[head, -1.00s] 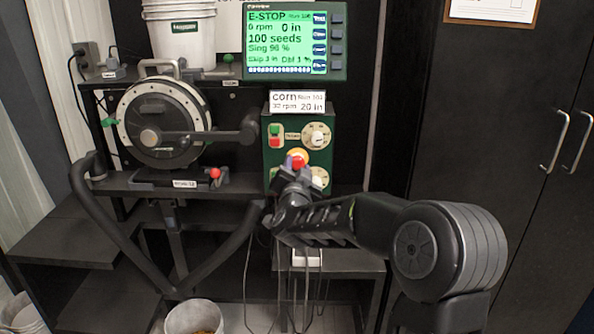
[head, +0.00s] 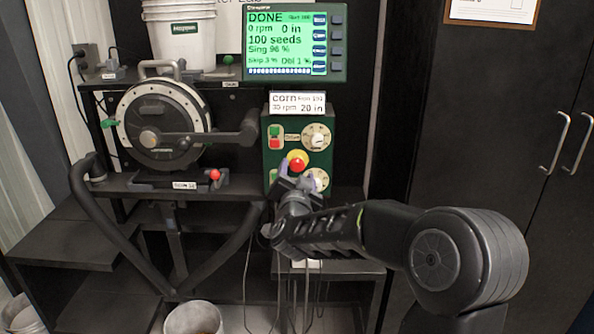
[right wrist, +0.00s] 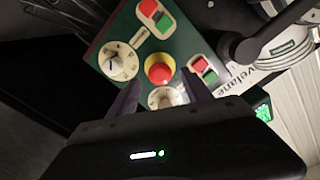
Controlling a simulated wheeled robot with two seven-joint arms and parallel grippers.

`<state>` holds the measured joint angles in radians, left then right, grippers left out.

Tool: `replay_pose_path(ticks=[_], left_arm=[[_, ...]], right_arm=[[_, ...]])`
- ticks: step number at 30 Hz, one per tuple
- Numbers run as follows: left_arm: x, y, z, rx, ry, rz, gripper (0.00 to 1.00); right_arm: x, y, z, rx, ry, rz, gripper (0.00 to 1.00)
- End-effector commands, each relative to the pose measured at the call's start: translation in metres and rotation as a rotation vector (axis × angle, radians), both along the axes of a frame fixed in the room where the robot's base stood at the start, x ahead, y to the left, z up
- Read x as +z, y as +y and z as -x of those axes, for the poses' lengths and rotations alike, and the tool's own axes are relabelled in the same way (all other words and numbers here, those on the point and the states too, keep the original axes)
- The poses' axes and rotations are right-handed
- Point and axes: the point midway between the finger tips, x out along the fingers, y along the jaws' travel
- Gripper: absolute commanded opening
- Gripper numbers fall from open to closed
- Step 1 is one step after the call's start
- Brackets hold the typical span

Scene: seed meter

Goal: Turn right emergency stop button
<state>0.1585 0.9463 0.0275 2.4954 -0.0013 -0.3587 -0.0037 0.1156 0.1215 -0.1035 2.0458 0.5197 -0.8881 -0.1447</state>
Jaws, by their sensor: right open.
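The red emergency stop button (head: 298,164) on its yellow base sits in the middle of the green control panel (head: 281,148). It also shows clearly in the right wrist view (right wrist: 159,70). My right gripper (head: 292,180) is just below and in front of the button. In the right wrist view its two fingers (right wrist: 160,93) are spread apart, with the tips short of the button and nothing between them. The display (head: 293,42) above the panel reads DONE, 0 rpm, 100 seeds. My left gripper is not in view.
The panel also has a green and red switch pair (head: 275,137) and a dial (head: 317,138). The seed meter (head: 160,122) with its crank stands to the left. White buckets (head: 180,35) stand above it. A dark cabinet (head: 490,120) is at right.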

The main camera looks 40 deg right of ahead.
Motion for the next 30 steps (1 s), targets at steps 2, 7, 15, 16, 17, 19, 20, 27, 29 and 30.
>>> replay_pose_path(ticks=[2,7,15,16,17,19,20,27,29,30], left_arm=[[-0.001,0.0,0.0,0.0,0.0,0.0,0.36],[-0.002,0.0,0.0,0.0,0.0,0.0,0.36],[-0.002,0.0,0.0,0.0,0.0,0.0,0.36],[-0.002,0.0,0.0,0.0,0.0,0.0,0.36],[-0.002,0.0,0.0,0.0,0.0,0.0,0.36],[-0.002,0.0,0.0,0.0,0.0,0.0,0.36],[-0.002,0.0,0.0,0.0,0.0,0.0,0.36],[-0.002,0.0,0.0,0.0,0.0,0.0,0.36],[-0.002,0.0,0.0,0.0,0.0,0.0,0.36],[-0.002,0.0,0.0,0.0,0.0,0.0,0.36]], right_arm=[[0.0,0.009,0.011,0.003,-0.001,0.0,0.58],[0.0,0.024,0.031,0.001,0.0,0.0,0.58],[0.0,0.031,0.04,0.001,0.0,0.001,0.58],[0.0,0.03,0.04,0.001,0.0,0.001,0.58],[0.0,0.03,0.04,0.001,0.0,0.001,0.58],[0.0,0.03,0.04,0.0,0.001,0.001,0.58],[0.0,0.03,0.04,0.0,0.001,0.001,0.58],[0.0,0.03,0.039,0.0,0.0,0.0,0.58],[-0.001,0.031,0.039,0.004,-0.001,-0.007,0.58],[-0.003,0.033,0.037,0.014,0.003,-0.014,0.58]])
